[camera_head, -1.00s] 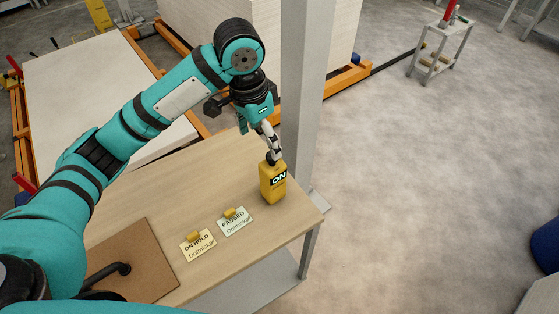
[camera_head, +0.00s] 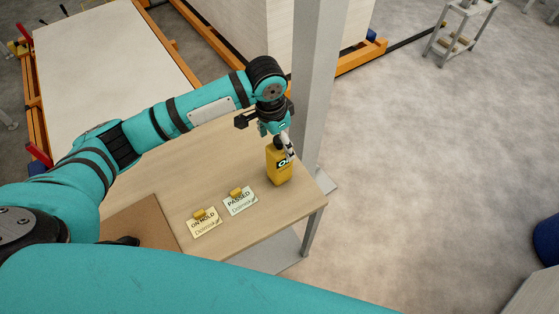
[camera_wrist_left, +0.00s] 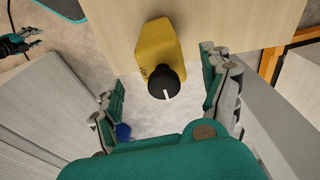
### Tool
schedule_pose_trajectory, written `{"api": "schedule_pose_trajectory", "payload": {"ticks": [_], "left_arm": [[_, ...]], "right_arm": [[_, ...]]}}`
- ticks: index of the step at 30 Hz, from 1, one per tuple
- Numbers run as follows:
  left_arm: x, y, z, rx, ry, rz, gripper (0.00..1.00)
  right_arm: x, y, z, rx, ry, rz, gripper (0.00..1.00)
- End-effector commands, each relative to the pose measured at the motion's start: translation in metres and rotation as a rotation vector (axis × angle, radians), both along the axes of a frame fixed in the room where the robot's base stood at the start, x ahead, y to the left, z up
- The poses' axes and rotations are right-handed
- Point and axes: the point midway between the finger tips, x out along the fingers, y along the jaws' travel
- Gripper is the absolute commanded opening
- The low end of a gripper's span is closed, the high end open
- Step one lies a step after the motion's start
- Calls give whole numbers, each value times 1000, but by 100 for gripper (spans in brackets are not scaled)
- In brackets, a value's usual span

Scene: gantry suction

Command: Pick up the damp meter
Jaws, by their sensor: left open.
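The damp meter looks to be the yellow block (camera_head: 279,168) with a dark label, upright near the right end of the wooden table. In the left wrist view the yellow body (camera_wrist_left: 158,44) and its black knob (camera_wrist_left: 163,84) show. My left gripper (camera_head: 286,149) is at the meter's upper part and hides some of the label. In the wrist view its open fingers (camera_wrist_left: 166,95) are spread to either side of the knob, with gaps on both sides. A teal and black gripper at the wrist view's left edge (camera_wrist_left: 17,42) seems to be my right one; its jaws are unclear.
Two tags, ON HOLD (camera_head: 204,224) and PASSED (camera_head: 240,202), lie on the table (camera_head: 180,175), each with a yellow piece. A brown board (camera_head: 135,222) lies to their left. A grey post (camera_head: 318,85) stands close behind the meter. Open floor lies to the right.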

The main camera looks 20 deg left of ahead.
Motion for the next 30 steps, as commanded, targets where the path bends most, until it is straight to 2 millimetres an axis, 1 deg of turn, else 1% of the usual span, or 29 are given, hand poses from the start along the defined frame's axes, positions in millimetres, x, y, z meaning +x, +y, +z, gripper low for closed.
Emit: {"api": "schedule_pose_trajectory", "payload": {"ticks": [2, 5, 6, 9, 13, 18, 30], "left_arm": [[0, 0, -8, 2, 6, 1, 81], [3, 0, -23, 3, 5, 1, 81], [4, 0, -29, 2, 5, 2, 81], [5, -1, -42, 1, 4, 0, 81], [7, -2, -48, 1, 1, -1, 81], [6, -2, -49, 1, 1, -1, 81], [6, -1, -48, 1, 1, 0, 28]], "right_arm": [[2, 2, 7, 2, -2, -1, 40], [-3, 3, 15, 3, 7, -1, 40], [-6, 3, 16, 3, 12, -1, 40], [-17, 2, 17, 1, 27, -1, 40], [-27, 2, 16, 0, 44, -1, 40], [-27, 1, 16, -1, 43, -1, 40], [-15, -1, 16, -2, 25, 0, 40]]}}
